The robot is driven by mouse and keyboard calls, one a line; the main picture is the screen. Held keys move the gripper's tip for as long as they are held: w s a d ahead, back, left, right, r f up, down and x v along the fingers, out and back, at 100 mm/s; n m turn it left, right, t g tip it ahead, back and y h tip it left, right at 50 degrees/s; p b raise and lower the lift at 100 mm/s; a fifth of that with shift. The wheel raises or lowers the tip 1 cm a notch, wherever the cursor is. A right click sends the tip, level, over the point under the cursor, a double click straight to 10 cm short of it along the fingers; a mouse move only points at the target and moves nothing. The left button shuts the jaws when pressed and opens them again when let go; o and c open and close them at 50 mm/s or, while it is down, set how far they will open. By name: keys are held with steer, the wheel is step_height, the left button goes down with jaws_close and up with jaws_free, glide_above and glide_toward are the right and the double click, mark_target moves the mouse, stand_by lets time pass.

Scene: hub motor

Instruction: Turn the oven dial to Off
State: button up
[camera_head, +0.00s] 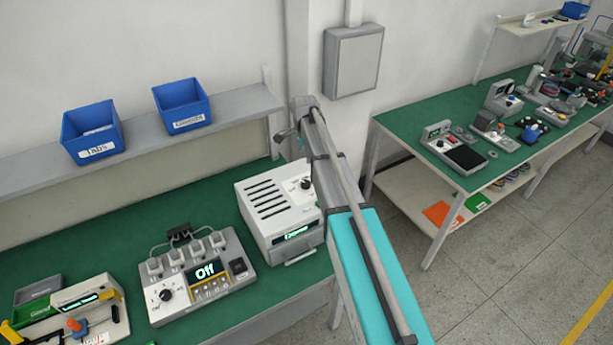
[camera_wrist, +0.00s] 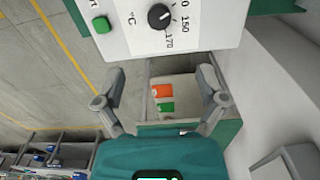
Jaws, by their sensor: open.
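The oven (camera_head: 265,222) is a white box with dark vent slots, a front handle and a small lit display too small to read surely. Its black dial (camera_head: 306,184) sits on the top face near my arm. The wrist view shows the dial (camera_wrist: 159,16) at the top edge, beside printed marks including 150 and 170. No Off mark is visible there, and I cannot tell the exact setting. My gripper (camera_wrist: 160,103) is open and empty, its two fingers spread below the dial in the picture and apart from it. In the head view my gripper (camera_head: 290,138) shows small beyond the oven.
Blue bins (camera_head: 92,132) sit on the shelf above. A green button (camera_wrist: 101,25) is near the dial. A second green bench (camera_head: 405,125) holds several devices.

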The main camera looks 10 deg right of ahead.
mark_target(306, 183)
steer(key=shift+d, duration=0.1)
steer(key=shift+s+f, duration=0.1)
steer(key=shift+f, duration=0.1)
step_height(306, 183, down, 13)
steer(key=b, duration=1.4)
steer(key=shift+d+f, duration=0.1)
steer(key=shift+f, duration=0.1)
stand_by(0.4)
